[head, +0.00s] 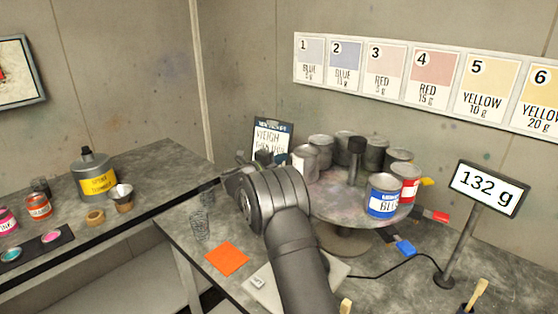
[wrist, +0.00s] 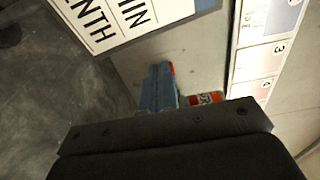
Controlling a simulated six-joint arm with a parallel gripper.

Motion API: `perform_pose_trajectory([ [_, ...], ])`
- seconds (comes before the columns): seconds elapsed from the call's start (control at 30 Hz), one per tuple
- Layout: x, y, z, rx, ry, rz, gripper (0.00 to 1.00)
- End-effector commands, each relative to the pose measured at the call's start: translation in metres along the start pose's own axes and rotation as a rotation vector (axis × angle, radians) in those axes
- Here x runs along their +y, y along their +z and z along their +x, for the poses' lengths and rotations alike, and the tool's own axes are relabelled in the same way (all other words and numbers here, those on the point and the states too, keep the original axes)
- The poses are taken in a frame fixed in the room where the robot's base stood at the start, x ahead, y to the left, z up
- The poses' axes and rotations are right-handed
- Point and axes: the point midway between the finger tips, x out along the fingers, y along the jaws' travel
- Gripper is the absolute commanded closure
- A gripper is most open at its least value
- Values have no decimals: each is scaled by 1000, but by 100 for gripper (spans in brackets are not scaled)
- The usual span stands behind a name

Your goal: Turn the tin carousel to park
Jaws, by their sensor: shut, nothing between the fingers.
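The tin carousel (head: 330,200) is a round, paint-stained turntable on a pedestal, with a dark central post (head: 355,160). Several grey tins (head: 305,162) stand around its left and back. A blue-labelled tin (head: 383,196) and a red-labelled tin (head: 407,182) stand at its front right. My gripper (head: 253,160) is shut and empty beyond the carousel's left side, in front of the weigh sign (head: 272,137). My arm hides part of the carousel's left edge. A park mark cannot be made out. In the wrist view, the dark gripper body fills the bottom.
A display reading 132 g (head: 488,188) stands at right. An orange square (head: 227,258) lies on the table at front left. The left bench holds a yellow-labelled can (head: 93,178) and small paint pots. A colour chart (head: 420,78) hangs on the back wall.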

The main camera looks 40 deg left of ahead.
Motion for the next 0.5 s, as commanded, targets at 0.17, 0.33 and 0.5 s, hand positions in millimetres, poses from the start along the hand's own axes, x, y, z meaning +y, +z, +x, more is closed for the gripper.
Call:
perform_pose_trajectory([
  [0.17, 0, 0, 0, 0, 0, 0, 100],
  [0.33, 0, 0, -1, 0, 0, 0, 100],
  [0.5, -1, 1, -15, -2, 0, 1, 100],
])
